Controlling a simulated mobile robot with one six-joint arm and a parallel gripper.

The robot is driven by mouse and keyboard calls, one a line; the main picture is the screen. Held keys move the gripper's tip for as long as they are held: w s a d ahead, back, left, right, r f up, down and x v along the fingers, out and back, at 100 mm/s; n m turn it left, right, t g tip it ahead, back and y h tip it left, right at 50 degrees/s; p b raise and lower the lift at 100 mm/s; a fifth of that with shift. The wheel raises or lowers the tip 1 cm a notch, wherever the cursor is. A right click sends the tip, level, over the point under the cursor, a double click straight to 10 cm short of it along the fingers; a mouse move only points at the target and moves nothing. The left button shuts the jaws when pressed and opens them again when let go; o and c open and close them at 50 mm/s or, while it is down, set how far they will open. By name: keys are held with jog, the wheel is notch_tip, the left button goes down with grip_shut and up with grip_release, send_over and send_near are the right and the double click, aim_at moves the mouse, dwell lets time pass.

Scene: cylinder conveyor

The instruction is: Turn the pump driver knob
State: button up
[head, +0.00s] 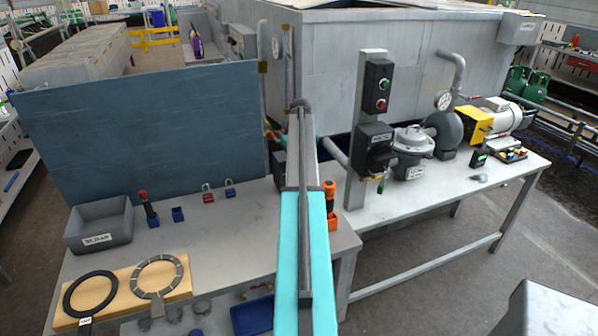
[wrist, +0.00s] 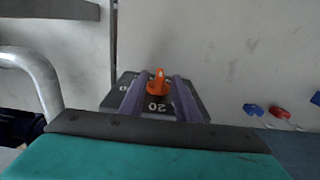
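In the wrist view an orange knob (wrist: 158,84) stands on a dark dial plate (wrist: 112,98) with white numbers; "20" reads below the knob. My gripper (wrist: 159,77) has its two purplish-grey fingers on either side of the knob. The fingers are apart, with gaps between them and the knob, so it is open and empty. Whether the fingertips reach down to the plate I cannot tell. In the head view my turquoise arm runs up the middle, and the knob and my gripper are hidden behind it.
Red (head: 208,194) and blue (head: 230,188) padlocks lie on that bench. A post with a switch box (head: 378,86), a valve (head: 411,148) and a yellow-white motor (head: 490,120) stand on the right.

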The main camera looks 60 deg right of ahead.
jog(key=shift+f, duration=0.75)
